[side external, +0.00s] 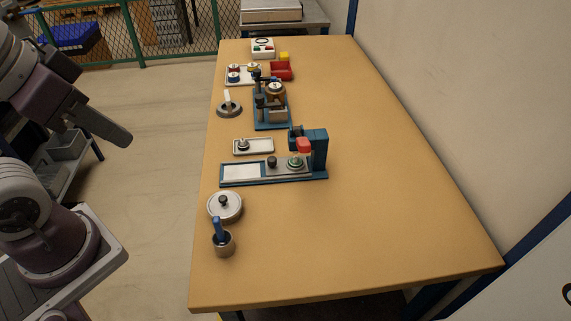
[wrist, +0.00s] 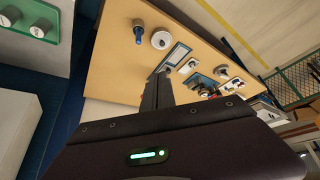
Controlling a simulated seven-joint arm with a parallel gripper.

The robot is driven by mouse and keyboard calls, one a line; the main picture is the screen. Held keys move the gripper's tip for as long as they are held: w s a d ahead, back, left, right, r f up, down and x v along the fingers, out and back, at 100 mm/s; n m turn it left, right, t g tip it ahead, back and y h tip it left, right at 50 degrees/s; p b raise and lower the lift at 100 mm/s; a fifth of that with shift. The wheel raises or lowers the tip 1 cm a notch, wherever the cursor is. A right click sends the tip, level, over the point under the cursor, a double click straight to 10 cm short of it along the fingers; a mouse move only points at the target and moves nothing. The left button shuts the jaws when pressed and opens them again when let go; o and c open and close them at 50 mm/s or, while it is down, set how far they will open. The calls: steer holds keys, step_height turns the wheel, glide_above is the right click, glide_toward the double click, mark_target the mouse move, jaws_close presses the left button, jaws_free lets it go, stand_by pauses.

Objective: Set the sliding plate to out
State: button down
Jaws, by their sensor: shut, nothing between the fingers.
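The sliding plate (side external: 283,168) is a grey plate with a dark knob (side external: 272,161) on a long blue base (side external: 274,182). It sits at the right part of the base, by a blue upright (side external: 319,150) with a red part. A pale panel (side external: 241,171) shows on the base's left part. My gripper (side external: 129,139) is shut and empty, in the air left of the table and well apart from the plate. The wrist view shows its closed fingers (wrist: 161,76), which partly hide the blue base.
On the wooden table (side external: 390,180), a lidded round pot (side external: 225,206) and a cup with a blue handle (side external: 223,243) stand in front of the base. A small tray (side external: 253,146) and a blue stand (side external: 272,120) lie behind it. The table's right side is clear.

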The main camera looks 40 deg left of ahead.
steer(key=c, duration=1.9)
jaws_free()
steer(key=shift+c, duration=0.2)
steer(key=o, duration=0.7)
steer(key=w, duration=0.1)
steer(key=w+n, duration=0.1)
steer(key=w, duration=0.1)
steer(key=w+r+n+g, duration=0.1)
steer(key=w, duration=0.1)
steer(key=shift+w+d+r+h, duration=0.1)
steer(key=shift+w+d+h, duration=0.05)
steer(key=shift+d+h, duration=0.15)
steer(key=n+g+h, duration=0.4)
steer(key=n+g, duration=0.1)
steer(key=n, duration=1)
glide_above(272, 159)
steer(key=a, duration=0.3)
step_height(272, 159, down, 22)
steer(key=shift+n, duration=0.5)
steer(key=x, duration=0.6)
steer(key=a+x, duration=0.1)
steer(key=x, duration=0.2)
steer(key=shift+w+a+f, duration=0.1)
steer(key=shift+w+f, duration=0.1)
steer(key=shift+f, duration=0.05)
steer(key=shift+c, duration=0.4)
